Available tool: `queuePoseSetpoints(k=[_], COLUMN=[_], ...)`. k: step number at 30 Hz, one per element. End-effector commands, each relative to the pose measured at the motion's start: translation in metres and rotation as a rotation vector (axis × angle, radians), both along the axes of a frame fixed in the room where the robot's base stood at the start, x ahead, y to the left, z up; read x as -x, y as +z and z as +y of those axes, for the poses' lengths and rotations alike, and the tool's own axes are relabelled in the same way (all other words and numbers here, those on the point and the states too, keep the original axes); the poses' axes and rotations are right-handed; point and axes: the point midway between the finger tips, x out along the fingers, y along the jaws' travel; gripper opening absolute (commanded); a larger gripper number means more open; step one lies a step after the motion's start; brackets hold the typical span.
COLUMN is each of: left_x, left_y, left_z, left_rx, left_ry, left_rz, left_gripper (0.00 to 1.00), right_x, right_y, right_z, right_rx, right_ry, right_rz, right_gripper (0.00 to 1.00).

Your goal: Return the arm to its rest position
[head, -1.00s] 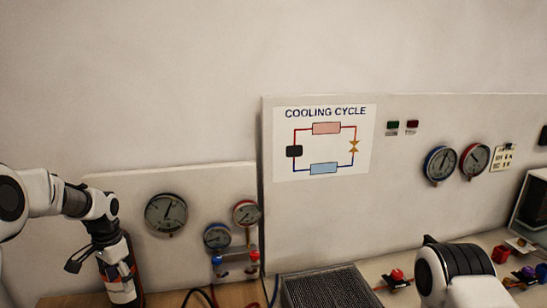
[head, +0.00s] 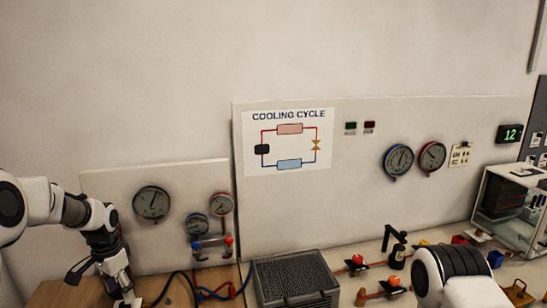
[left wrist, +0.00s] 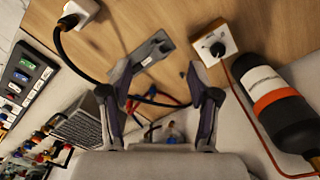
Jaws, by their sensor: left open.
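My left arm comes in from the left in the head view. Its gripper (head: 100,285) points down over the wooden surface, left of the gauges. In the left wrist view the two dark fingers of the left gripper (left wrist: 160,85) stand wide apart with nothing between them. Beyond them lie a grey plate-like part (left wrist: 152,50) and red and blue leads, apart from the fingers. A white and black link of my right arm shows at the lower right of the head view; the right gripper is out of frame.
A black bottle with an orange band (left wrist: 280,105) lies right of the gripper in the wrist view, by a white socket box (left wrist: 213,42). Gauges (head: 151,203) hang on the panel behind.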

Motion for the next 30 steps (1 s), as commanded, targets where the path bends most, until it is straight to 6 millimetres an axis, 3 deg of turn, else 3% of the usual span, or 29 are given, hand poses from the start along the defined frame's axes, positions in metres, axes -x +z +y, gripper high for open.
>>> queuePoseSetpoints(k=[8, 14, 17, 22, 26, 30], left_x=[0.024, 0.066, 0.101, 0.192, 0.265, 0.336], left_y=[-0.063, -0.127, -0.163, -0.221, -0.242, -0.242], left_z=[-0.029, -0.058, -0.076, -0.108, -0.123, -0.13], left_rx=[0.014, 0.031, 0.04, 0.047, 0.038, 0.017], left_ry=[0.042, 0.105, 0.152, 0.27, 0.367, 0.458], left_rz=[-0.002, 0.0, 0.007, 0.015, 0.017, 0.016], left_gripper=[0.61, 0.61, 0.61, 0.61, 0.61, 0.61], right_x=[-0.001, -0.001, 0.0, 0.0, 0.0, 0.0], right_y=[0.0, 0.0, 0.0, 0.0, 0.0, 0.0], right_z=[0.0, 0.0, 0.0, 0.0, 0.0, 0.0], right_rx=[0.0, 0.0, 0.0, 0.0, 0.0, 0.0], right_ry=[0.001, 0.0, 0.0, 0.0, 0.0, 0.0], right_rz=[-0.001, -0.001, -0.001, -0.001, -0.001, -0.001], right_gripper=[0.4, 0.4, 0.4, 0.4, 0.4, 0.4])
